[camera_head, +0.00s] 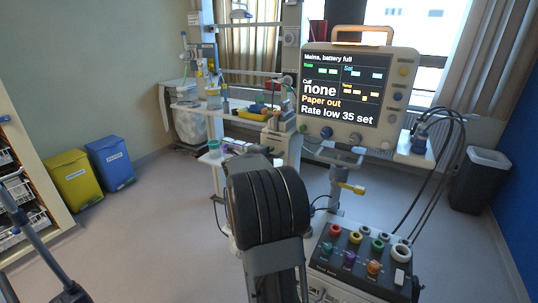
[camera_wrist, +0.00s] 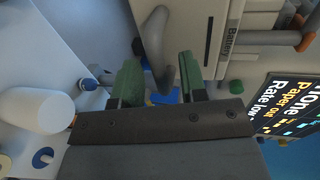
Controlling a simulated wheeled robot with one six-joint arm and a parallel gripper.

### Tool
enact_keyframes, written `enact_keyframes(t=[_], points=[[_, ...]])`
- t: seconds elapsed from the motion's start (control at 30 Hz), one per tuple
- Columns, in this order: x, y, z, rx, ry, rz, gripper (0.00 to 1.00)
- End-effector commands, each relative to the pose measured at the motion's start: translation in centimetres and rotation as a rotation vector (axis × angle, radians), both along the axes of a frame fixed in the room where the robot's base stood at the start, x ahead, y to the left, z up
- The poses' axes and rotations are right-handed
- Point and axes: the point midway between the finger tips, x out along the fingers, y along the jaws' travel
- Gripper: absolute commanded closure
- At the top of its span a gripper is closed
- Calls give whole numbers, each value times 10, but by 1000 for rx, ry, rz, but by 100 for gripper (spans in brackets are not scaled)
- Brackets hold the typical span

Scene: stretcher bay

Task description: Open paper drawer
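The monitor (camera_head: 398,75) stands in the upper right of the head view. Its screen (camera_head: 345,88) reads "Paper out". In the wrist view the screen (camera_wrist: 290,108) appears turned on its side at the right. The monitor's pale side (camera_wrist: 190,28) fills the upper middle, with a dark slit and a "Battery" label. A curved grey handle-like part (camera_wrist: 160,55) hangs off this side. I cannot tell for sure which part is the paper drawer. My gripper (camera_wrist: 157,66) is open, its two green fingers apart near the grey part, with no clear grip on it. My arm hides the gripper in the head view.
A box with coloured sockets (camera_head: 362,252) stands at the lower right, with black cables above. A shelf with a yellow tray (camera_head: 252,115) lies left of the monitor. Yellow (camera_head: 76,182) and blue (camera_head: 110,163) bins stand at the left wall. The left floor is largely clear.

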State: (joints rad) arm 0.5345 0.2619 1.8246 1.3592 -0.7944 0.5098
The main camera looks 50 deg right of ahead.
Motion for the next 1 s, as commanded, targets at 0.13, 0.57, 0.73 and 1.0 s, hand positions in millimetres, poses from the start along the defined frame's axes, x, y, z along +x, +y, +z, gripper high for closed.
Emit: enact_keyframes(t=[0.13,0.57,0.73,1.0], points=[[2,-8,-2,0,2,0,61],[2,-9,-2,0,1,1,70],[2,-9,-2,0,1,1,86],[2,-9,-2,0,1,1,100]])
